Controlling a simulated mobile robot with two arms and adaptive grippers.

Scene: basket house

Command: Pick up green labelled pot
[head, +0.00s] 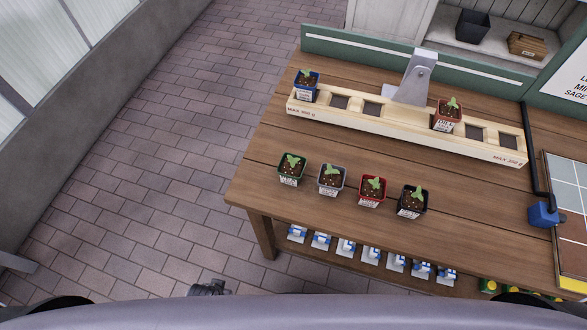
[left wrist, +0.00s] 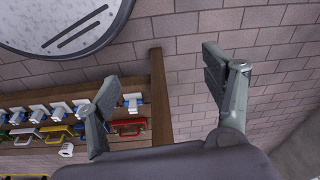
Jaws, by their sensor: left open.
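The green pot (head: 291,180) holds a small seedling in dark soil and has a white label on its front. It stands upright on the wooden table (head: 270,140) near the front left corner, leftmost in a row of small pots. My left gripper (left wrist: 160,85) shows in the left wrist view with its fingers wide apart and nothing between them. Paving and the table's lower shelf lie beyond it, and the green pot is not in that view. My right gripper is in neither view.
To the green pot's right stand a grey pot (head: 331,181), a red pot (head: 372,193) and a black pot (head: 412,204). Behind them a wooden balance beam (head: 400,118) carries a blue pot (head: 306,92) and a reddish-brown pot (head: 447,123). Paved floor (head: 140,150) is clear left of the table.

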